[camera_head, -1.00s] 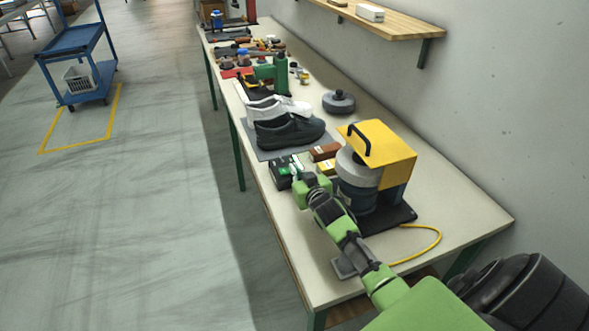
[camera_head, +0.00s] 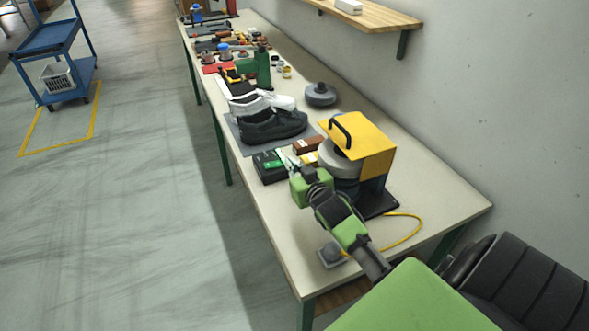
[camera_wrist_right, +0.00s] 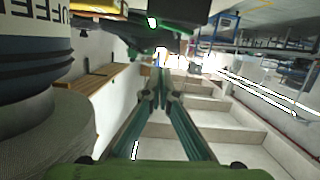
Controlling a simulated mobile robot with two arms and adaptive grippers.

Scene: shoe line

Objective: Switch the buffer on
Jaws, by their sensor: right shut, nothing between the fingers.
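The buffer (camera_head: 365,142) stands on the near part of the bench, with a yellow hood, a black handle and a grey wheel. My right gripper (camera_head: 286,160) is shut and empty, left of the buffer, close to a black box with a green part (camera_head: 268,172). Contact cannot be made out. My left gripper is out of view.
Dark and white shoes (camera_head: 272,126) lie on a grey mat behind the black box. A brown block (camera_head: 309,145) is beside the buffer. A yellow cable (camera_head: 405,236) curves over the bench's near right. A wall shelf (camera_head: 375,16) hangs above. The left floor is mostly clear.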

